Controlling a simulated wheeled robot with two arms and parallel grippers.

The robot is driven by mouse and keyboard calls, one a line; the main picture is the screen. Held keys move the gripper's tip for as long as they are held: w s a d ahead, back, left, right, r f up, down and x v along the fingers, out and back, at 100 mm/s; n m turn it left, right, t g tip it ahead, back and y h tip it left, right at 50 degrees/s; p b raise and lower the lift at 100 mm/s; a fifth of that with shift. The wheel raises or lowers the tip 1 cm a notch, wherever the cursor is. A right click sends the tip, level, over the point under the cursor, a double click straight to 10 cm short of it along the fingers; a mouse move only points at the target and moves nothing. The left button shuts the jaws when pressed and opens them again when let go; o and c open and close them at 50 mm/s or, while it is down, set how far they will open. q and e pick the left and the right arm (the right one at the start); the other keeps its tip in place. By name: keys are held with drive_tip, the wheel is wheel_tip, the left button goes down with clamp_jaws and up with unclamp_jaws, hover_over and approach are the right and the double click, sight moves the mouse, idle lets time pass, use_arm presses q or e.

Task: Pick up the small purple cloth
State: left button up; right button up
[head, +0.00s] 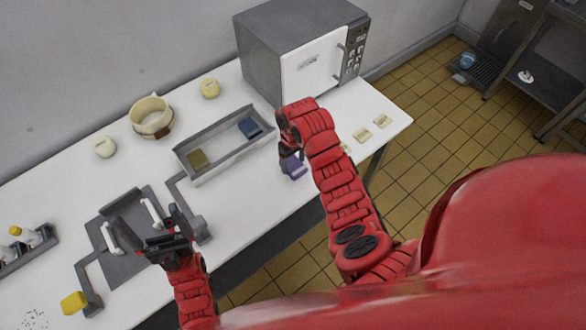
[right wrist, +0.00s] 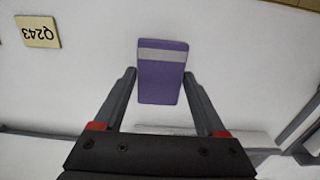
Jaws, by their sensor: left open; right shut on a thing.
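The small purple cloth (head: 296,168) is at the front edge area of the white table, right of the grey tray. It also shows in the right wrist view (right wrist: 162,82) as a flat purple rectangle with a pale grey band. My right gripper (head: 288,152) is shut on it, one finger at each side edge. I cannot tell whether the cloth still touches the table. My left gripper (head: 152,226) is open and empty, over the grey drying mat and its white-handled items at the table's left part.
A grey tray (head: 222,168) holds an olive cloth (head: 198,159) and a blue cloth (head: 250,128). A microwave-like box (head: 313,62) stands behind.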

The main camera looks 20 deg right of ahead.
drive_tip(key=s+a+p, duration=0.1)
drive_tip(key=s+a, duration=0.1)
drive_tip(key=s, duration=0.2)
drive_tip(key=s+a+r+p, duration=0.1)
drive_tip(key=s+a, duration=0.2)
drive_tip(key=s, duration=0.2)
drive_tip(key=s+a+p, duration=0.1)
drive_tip(key=s+a, duration=0.2)
drive_tip(key=s, duration=0.1)
drive_tip(key=shift+s+a+r+p, duration=0.15)
drive_tip(key=shift+s+a+p, duration=0.05)
drive_tip(key=shift+s+p, duration=0.2)
